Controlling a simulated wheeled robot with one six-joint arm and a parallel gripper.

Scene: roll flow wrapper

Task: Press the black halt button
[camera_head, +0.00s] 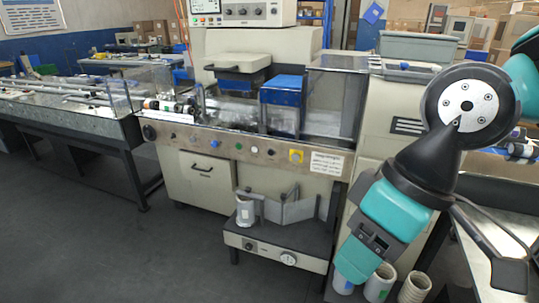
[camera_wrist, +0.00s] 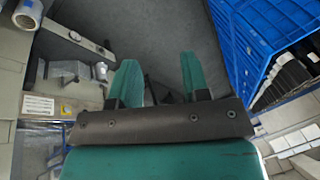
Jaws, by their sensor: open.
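The wrapper's front control panel (camera_head: 225,146) runs across the middle of the head view. It carries a row of small buttons, including a green one (camera_head: 238,146), a white one (camera_head: 254,149) and a dark one (camera_head: 271,152) that looks black. A larger black knob (camera_head: 149,132) sits at the panel's left end. The halt button's lettering is too small to read. My gripper (camera_wrist: 158,75) is open and empty in the wrist view, its two teal fingers apart over the grey floor. In the head view my arm is at the right, clear of the panel.
A yellow-based button (camera_head: 296,156) and a white label (camera_head: 327,163) are at the panel's right. A lower shelf (camera_head: 275,245) juts out below. Cylindrical rolls (camera_head: 414,288) stand near my arm. Blue crates (camera_wrist: 265,40) are at the right in the wrist view. Floor in front is clear.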

